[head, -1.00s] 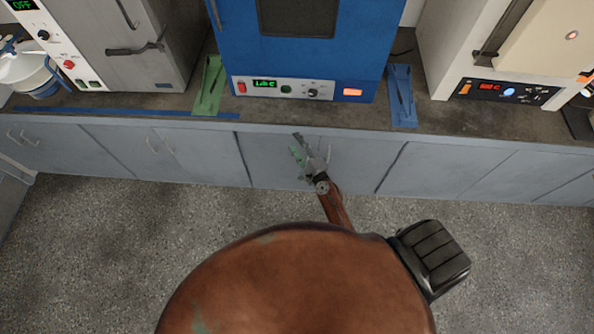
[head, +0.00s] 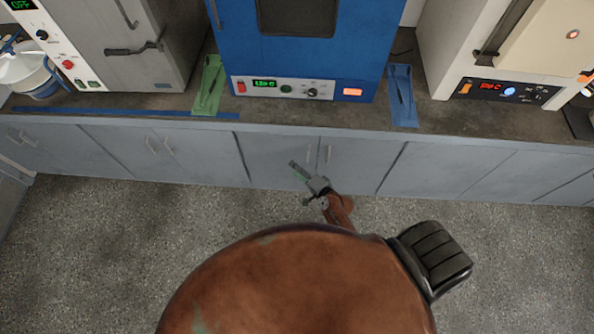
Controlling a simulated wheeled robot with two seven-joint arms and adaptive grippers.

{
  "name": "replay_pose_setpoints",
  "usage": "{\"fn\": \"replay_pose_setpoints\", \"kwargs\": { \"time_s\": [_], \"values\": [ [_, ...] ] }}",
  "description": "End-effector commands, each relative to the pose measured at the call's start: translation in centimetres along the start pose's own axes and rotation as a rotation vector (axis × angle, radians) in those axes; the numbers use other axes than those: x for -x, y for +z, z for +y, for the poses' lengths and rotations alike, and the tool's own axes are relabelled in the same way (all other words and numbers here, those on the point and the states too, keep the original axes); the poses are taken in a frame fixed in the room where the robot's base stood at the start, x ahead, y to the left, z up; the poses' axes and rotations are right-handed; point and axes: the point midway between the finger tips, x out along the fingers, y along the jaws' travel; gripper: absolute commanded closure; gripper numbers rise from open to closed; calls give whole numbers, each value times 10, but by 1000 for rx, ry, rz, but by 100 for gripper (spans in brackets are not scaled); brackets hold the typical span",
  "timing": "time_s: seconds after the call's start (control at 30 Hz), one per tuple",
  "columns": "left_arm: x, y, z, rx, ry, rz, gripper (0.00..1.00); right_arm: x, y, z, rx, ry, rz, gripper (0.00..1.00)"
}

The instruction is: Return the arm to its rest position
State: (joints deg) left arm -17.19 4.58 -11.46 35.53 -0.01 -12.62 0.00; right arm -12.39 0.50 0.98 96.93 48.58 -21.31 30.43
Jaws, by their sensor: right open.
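My right gripper (head: 305,181) is in the head view, near the middle. It is grey with a green part on one finger, at the end of my brown arm. It is open and I see nothing between its fingers. It is in front of the grey cabinet doors, below the counter's front edge in the picture. I cannot tell its exact distance from the doors. My left gripper is not in view.
A grey counter (head: 300,122) runs across the back over grey cabinets (head: 450,172). On it stand a blue oven (head: 330,60), a grey unit at left and a cream furnace (head: 500,75). Green (head: 209,90) and blue (head: 403,95) mats flank the oven. The speckled floor (head: 90,250) is clear.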

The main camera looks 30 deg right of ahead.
Motion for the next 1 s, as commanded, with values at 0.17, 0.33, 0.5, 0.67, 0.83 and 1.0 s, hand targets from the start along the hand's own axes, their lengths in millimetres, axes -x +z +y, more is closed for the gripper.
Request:
{"fn": "replay_pose_setpoints", "kwargs": {
  "time_s": [0.17,0.33,0.5,0.67,0.83,1.0],
  "values": [
    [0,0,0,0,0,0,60,0,0,0,-1,0,1,55],
    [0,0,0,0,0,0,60,0,0,0,-2,-1,1,55],
    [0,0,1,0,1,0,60,2,5,27,35,48,-7,55],
    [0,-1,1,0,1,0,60,16,24,117,183,210,-48,55],
    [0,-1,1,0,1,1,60,56,50,232,410,415,-147,55],
    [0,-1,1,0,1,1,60,120,74,338,647,597,-300,55]
  ]
}}
